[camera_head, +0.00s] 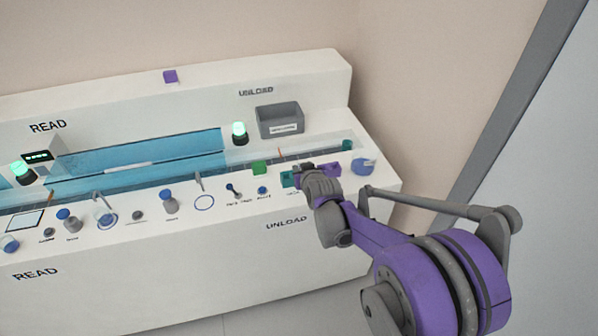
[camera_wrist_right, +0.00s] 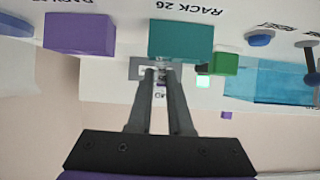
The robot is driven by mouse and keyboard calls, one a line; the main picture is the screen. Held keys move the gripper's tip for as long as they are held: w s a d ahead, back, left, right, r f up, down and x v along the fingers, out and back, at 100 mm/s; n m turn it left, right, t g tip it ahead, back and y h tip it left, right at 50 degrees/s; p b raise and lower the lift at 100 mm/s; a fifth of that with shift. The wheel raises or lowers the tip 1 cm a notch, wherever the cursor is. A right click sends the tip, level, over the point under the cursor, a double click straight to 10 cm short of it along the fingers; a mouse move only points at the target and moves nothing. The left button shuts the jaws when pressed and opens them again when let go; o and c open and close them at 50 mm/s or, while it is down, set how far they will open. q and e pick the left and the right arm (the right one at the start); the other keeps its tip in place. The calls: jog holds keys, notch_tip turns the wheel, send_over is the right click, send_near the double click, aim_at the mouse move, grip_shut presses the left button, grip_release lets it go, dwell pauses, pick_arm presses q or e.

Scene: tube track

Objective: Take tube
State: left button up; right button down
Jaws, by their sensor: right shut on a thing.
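My right gripper (camera_head: 303,169) is at the right end of the bench, over the UNLOAD section. It also shows in the right wrist view (camera_wrist_right: 160,76), with its fingers close together and shut on a small pale piece, the tube (camera_wrist_right: 159,66). Most of the tube is hidden by the fingers. The fingertips are beside a teal block (camera_wrist_right: 181,40), which also shows in the head view (camera_head: 289,180); I cannot tell if they touch it. My left gripper is not in view.
A purple block (camera_head: 329,170) and a green block (camera_head: 258,167) stand close to the gripper. A grey bin (camera_head: 280,119) is behind, beside a green-lit lamp (camera_head: 239,132). A blue-clear track (camera_head: 135,158) runs left. Knobs and switches line the front edge.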

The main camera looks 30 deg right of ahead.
notch_tip(320, 180, up, 5)
jog(key=p, duration=0.3)
jog(key=shift+r+p, duration=0.15)
jog(key=shift+p, duration=0.25)
